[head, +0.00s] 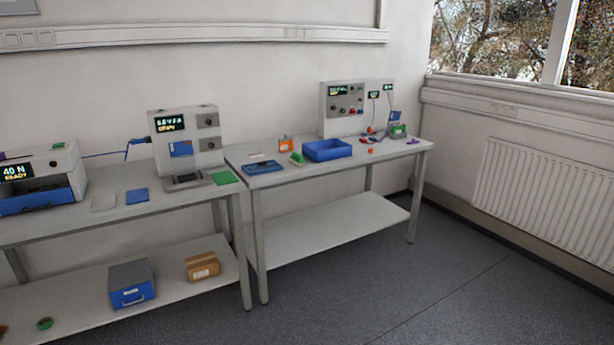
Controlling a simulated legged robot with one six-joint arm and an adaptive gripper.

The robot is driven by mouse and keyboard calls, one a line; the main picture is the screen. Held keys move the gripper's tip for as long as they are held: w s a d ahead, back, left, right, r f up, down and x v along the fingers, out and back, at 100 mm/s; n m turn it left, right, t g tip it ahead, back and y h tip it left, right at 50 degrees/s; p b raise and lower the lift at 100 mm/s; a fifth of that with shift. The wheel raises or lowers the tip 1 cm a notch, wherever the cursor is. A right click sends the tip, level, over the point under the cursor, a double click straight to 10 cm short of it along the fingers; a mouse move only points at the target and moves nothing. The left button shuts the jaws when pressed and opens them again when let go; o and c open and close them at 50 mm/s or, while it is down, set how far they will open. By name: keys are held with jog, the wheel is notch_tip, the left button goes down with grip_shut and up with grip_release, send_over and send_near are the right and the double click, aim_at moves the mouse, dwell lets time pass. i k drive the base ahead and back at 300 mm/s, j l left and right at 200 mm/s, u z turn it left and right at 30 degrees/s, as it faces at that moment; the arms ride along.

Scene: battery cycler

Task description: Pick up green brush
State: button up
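A small green object with a pale edge, which looks like the green brush (297,159), lies on the top of the right bench (270,178). It sits just left of the blue bin (327,150) and right of a flat blue device (263,168). It is small in the picture, so its bristles and handle are hard to make out. My gripper is not in view.
An orange box (285,145) stands behind the green object. A grey instrument (345,108) with cables stands at the back. The left bench (150,211) carries other machines. Grey floor (340,290) in front of the right bench is clear; a radiator (545,195) is at right.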

aim_at(297, 159)
jog(key=i, duration=3.4)
jog(key=i+u, duration=0.25)
jog(key=i, duration=0.2)
jog(key=i+l+u, duration=0.2)
jog(key=i, duration=0.2)
